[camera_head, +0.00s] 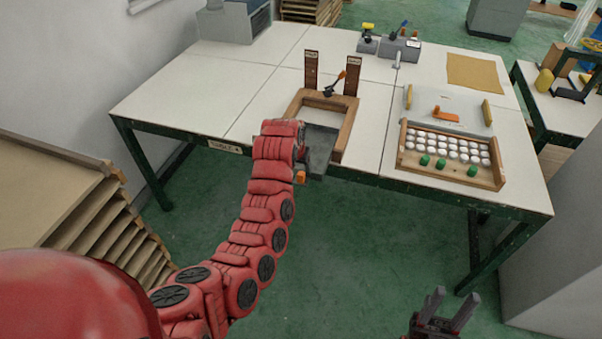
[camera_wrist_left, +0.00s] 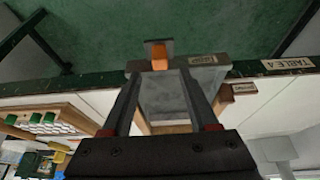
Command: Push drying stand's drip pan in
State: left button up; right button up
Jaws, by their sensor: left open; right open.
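The wooden drying stand (camera_head: 352,124) stands at the table's front edge, with two dark uprights at its back. Its grey drip pan (camera_head: 319,146) sticks out at the front, past the table edge. The pan's orange handle (camera_head: 300,177) shows just below my left gripper (camera_head: 304,158). In the left wrist view the open fingers (camera_wrist_left: 158,76) reach over the grey pan (camera_wrist_left: 168,98), with the orange handle (camera_wrist_left: 158,58) lying between and just beyond their tips. Contact cannot be told. My arm hides part of the pan and stand. My right gripper (camera_head: 446,312) is open and empty, low in front of the table.
A wooden tray (camera_head: 404,166) with rows of white and several green pieces sits right of the stand. A grey device (camera_head: 402,45) and a tan sheet (camera_head: 474,74) lie at the back. The white tabletop (camera_head: 215,100) left of the stand is clear.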

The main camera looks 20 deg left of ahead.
aim_at(301, 173)
pick_arm(q)
jog(key=x, duration=0.4)
jog(key=shift+w+f+p, duration=0.15)
jog(key=shift+p, duration=0.15)
jog(key=shift+x, duration=0.85)
grip_shut()
dwell(0.6)
